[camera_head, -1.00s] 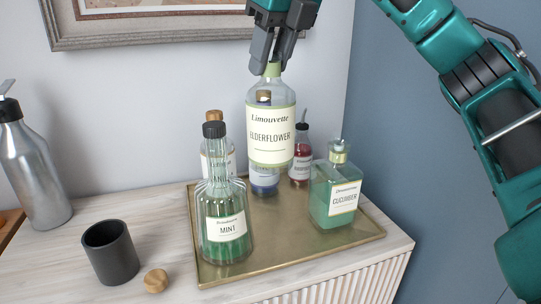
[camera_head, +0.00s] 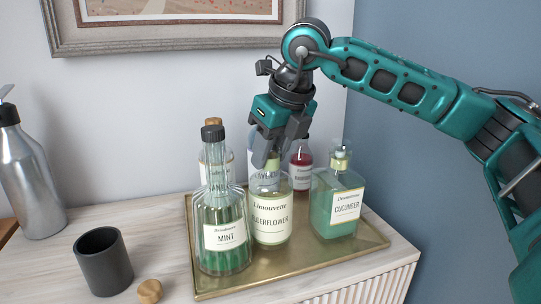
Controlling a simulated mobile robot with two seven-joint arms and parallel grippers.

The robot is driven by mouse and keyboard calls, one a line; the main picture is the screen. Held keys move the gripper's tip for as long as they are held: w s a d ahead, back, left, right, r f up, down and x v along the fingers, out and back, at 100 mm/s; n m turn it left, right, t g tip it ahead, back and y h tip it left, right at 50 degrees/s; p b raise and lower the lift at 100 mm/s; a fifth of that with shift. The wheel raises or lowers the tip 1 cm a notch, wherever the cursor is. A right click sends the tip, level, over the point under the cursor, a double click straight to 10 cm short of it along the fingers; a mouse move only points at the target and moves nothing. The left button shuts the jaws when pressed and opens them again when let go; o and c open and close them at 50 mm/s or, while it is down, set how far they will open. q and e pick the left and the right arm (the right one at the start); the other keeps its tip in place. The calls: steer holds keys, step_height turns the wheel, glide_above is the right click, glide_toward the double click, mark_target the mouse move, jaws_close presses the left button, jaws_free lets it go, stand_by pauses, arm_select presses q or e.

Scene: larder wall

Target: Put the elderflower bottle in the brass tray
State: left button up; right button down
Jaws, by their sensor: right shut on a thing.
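The elderflower bottle (camera_head: 270,222) is clear glass with a cream label. It stands upright in the brass tray (camera_head: 290,270), between the mint bottle (camera_head: 223,238) and the cucumber bottle (camera_head: 336,206), close beside the mint bottle. Whether its base rests fully on the tray is hard to tell. My right gripper (camera_head: 266,158) is shut on its neck from above, and the fingers partly hide the bottle's top. My left gripper is not in view.
Behind it in the tray are a bottle with red contents (camera_head: 301,166) and others partly hidden. A dark cup (camera_head: 103,262), a wooden stopper (camera_head: 149,291) and a metal bottle (camera_head: 31,175) stand left of the tray. The tray's front strip is bare.

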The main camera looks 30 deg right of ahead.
steer(key=shift+f, duration=0.2)
steer(key=c, duration=1.2)
jaws_free()
steer(key=shift+f, duration=0.2)
steer(key=o, duration=0.5)
steer(key=shift+r, duration=0.1)
